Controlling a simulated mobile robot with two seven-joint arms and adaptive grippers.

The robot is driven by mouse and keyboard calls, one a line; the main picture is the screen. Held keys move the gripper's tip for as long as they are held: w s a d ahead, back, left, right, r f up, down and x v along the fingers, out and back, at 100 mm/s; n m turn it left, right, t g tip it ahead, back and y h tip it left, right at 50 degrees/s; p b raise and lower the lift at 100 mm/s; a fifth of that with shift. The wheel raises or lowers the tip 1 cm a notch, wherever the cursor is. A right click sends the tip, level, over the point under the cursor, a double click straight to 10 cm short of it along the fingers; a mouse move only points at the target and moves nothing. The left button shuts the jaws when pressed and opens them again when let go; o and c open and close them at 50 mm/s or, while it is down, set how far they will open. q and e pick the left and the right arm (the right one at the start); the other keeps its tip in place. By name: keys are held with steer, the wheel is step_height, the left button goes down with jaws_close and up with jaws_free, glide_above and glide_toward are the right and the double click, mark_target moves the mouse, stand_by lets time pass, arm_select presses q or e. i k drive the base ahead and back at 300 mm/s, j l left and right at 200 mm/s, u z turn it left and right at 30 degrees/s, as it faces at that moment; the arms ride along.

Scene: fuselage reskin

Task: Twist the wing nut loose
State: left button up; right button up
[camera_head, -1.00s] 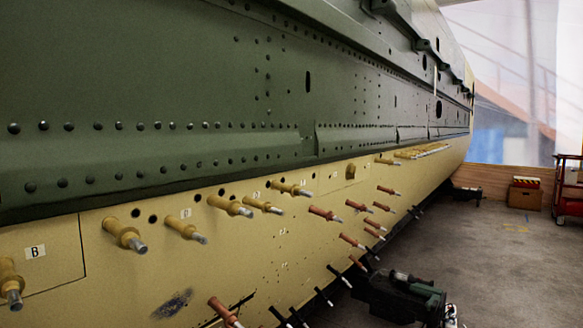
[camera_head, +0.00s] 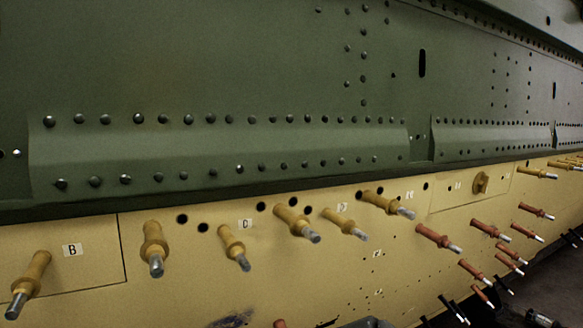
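Neither gripper can be made out, and nothing is seen touching this piece.
Yellow pin fasteners with metal tips, such as this one (camera_head: 297,223), stick out along the yellow skin. Red ones (camera_head: 437,238) and black ones stick out lower right. A grey shape (camera_head: 368,323) at the bottom edge is unclear. Grey floor (camera_head: 555,285) shows at lower right.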

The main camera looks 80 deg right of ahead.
mark_target(480, 185)
steer(key=k+l+u, duration=0.2)
steer(key=u, duration=0.15)
steer(key=k+l+u, duration=0.35)
steer(key=k+u, duration=0.2)
steer(key=u, duration=0.15)
steer(key=k+l, duration=0.1)
steer(key=k, duration=0.45)
steer(key=k+l+z, duration=0.15)
steer(key=k, duration=0.35)
